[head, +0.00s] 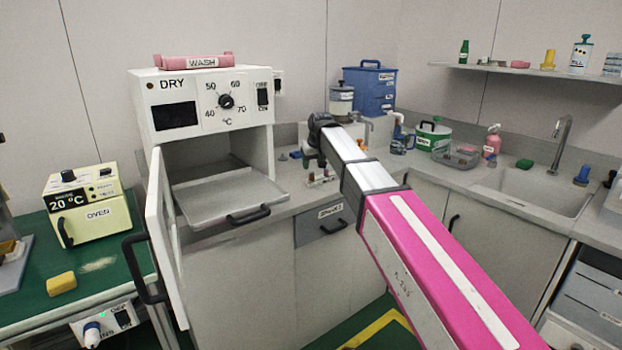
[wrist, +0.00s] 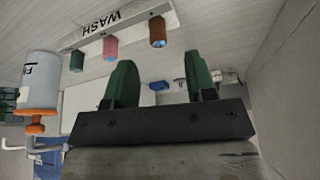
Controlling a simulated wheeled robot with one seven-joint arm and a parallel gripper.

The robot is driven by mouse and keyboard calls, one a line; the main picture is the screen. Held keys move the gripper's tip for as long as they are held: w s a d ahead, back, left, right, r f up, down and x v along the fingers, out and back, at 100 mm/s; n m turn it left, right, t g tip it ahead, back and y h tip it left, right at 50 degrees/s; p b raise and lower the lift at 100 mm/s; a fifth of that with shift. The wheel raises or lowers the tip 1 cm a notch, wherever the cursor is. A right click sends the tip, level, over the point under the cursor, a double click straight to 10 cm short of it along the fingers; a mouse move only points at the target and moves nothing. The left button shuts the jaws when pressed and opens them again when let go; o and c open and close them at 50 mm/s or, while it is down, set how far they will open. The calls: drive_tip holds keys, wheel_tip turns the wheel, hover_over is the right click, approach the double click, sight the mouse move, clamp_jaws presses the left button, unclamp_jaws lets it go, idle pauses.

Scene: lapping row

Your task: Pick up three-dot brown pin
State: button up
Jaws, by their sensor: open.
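In the wrist view, a brown pin (wrist: 157,32) stands in a pale rack (wrist: 128,24) marked WASH, in line with a pink pin (wrist: 110,47) and a teal pin (wrist: 77,61). No dots can be made out on the brown pin. My gripper (wrist: 158,62) has its two green fingers spread, with nothing between them. The brown pin appears beyond the fingertips, roughly in line with the gap, and apart from them. In the head view, my gripper (head: 316,156) hangs over the counter by small pins (head: 311,177), partly hidden by my arm.
The white DRY oven (head: 207,104) stands left of my gripper, its door (head: 162,235) open and tray (head: 228,198) out. A white bottle with an orange part (wrist: 40,80) is beside my gripper in the wrist view. A blue container (head: 369,91) and sink (head: 525,190) lie right.

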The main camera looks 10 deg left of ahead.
sight(312, 173)
drive_tip(key=x, duration=0.5)
drive_tip(key=shift+s+d+f, duration=0.15)
drive_tip(key=shift+d, duration=0.05)
clamp_jaws()
